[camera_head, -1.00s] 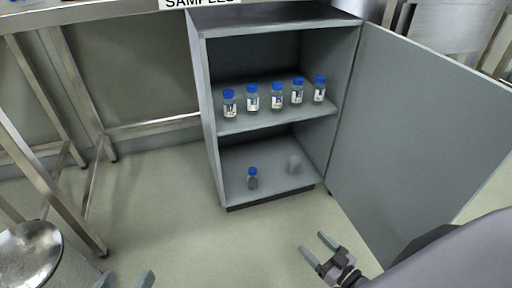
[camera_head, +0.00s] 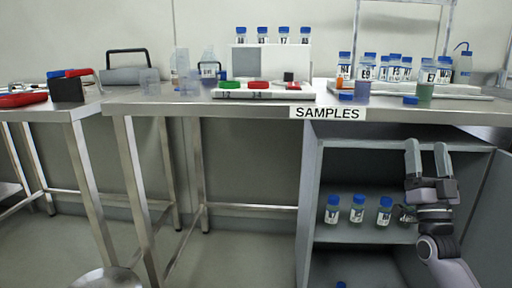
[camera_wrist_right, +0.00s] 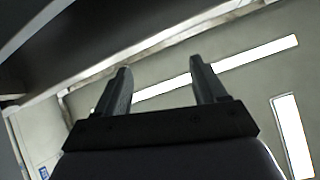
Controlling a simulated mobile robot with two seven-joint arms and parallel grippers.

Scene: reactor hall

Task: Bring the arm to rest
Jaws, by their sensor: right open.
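My right gripper (camera_head: 427,160) is raised in front of the open sample cabinet at the right of the head view, fingers pointing up. Its two fingers stand apart with nothing between them. In the right wrist view the open fingers (camera_wrist_right: 160,88) also show empty, with a pale wall or ceiling and bright strips beyond. My right arm covers part of the cabinet shelf. My left gripper is not in the head view.
The cabinet (camera_head: 309,200) holds blue-capped bottles (camera_head: 358,209) on its shelf. Above it, a steel bench (camera_head: 250,108) carries a white rack (camera_head: 297,62), bottles and a wash bottle (camera_head: 463,66). A steel stool (camera_head: 106,279) stands at lower left. Floor between bench legs is clear.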

